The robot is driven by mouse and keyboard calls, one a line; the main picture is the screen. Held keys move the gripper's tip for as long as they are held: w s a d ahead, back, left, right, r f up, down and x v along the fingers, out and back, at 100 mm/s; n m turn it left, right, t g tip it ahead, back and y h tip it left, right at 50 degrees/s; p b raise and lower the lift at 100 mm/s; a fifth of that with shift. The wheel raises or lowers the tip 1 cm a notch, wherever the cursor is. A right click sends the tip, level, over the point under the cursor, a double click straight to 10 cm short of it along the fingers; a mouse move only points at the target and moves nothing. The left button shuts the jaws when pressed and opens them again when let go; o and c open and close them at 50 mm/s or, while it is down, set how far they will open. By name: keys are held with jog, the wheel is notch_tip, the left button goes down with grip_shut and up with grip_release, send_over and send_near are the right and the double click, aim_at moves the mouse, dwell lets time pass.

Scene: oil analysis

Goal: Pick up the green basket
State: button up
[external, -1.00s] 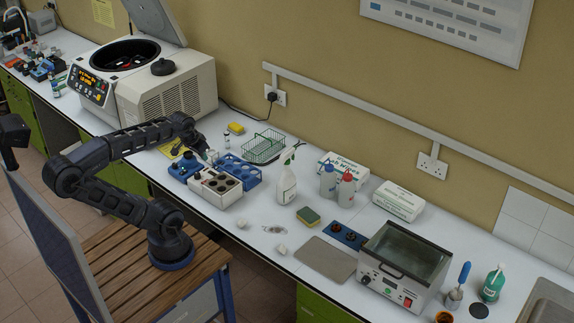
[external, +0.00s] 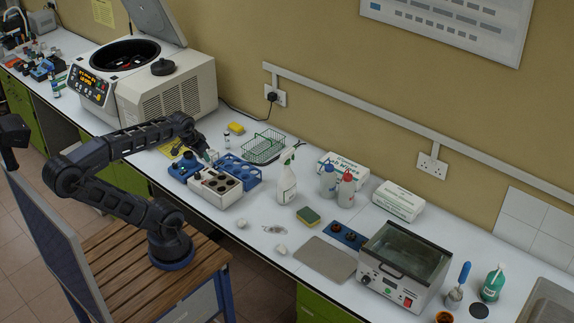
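The green basket (external: 264,146) is a small wire basket standing on the white bench near the back wall, right of the centrifuge. It looks empty. My gripper (external: 208,157) is left of the basket and apart from it, over the area by the blue rack and the white block. It is small and dark here, and its fingers are too small to tell whether they are open or shut. My arm reaches to it from the wooden-topped cart at the left.
A blue rack (external: 238,170) and a white heater block (external: 215,187) stand in front of the basket. A spray bottle (external: 287,183) stands to its right. The centrifuge (external: 150,85) is to the left.

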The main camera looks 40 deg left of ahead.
jog(key=shift+o, duration=0.4)
jog(key=shift+w, duration=0.1)
